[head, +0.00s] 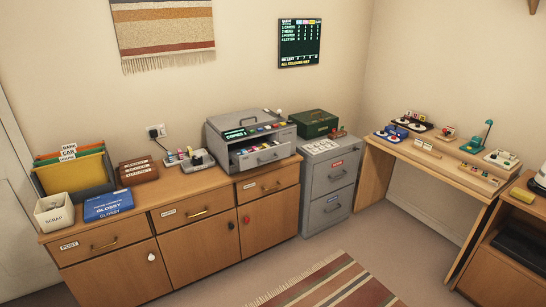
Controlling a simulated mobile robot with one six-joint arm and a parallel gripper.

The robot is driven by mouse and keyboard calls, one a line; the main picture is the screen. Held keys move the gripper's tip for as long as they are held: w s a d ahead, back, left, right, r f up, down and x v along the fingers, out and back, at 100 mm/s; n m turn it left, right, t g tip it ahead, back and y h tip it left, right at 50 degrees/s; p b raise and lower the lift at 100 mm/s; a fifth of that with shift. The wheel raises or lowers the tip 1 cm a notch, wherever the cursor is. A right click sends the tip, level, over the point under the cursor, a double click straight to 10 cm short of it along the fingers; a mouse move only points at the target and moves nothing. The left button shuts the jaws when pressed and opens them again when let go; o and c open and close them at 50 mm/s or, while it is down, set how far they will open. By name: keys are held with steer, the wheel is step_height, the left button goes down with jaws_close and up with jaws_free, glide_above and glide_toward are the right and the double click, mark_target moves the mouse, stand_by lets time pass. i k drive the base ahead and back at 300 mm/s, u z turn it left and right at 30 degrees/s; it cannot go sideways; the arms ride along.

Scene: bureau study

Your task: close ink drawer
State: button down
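A grey machine (216,143) with a small dark display and coloured pieces on top stands on the right part of the wooden sideboard. Its front drawer (262,157), with a bar handle, is pulled out and open. I cannot read an ink label on it, so I cannot be sure it is the ink drawer. The sideboard's own drawers, including one marked POST (103,244) and one at the right (266,186), look shut. My gripper is not in view.
A grey filing cabinet (328,185) stands right of the sideboard (200,254). A wooden desk (400,148) with small gadgets stands farther right. A brown box (137,172) and a blue GLOSSY box (108,205) sit left. The floor by the striped rug (335,283) is clear.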

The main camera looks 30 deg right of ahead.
mark_target(251, 159)
steer(key=i, duration=1.1)
steer(key=u, duration=0.05)
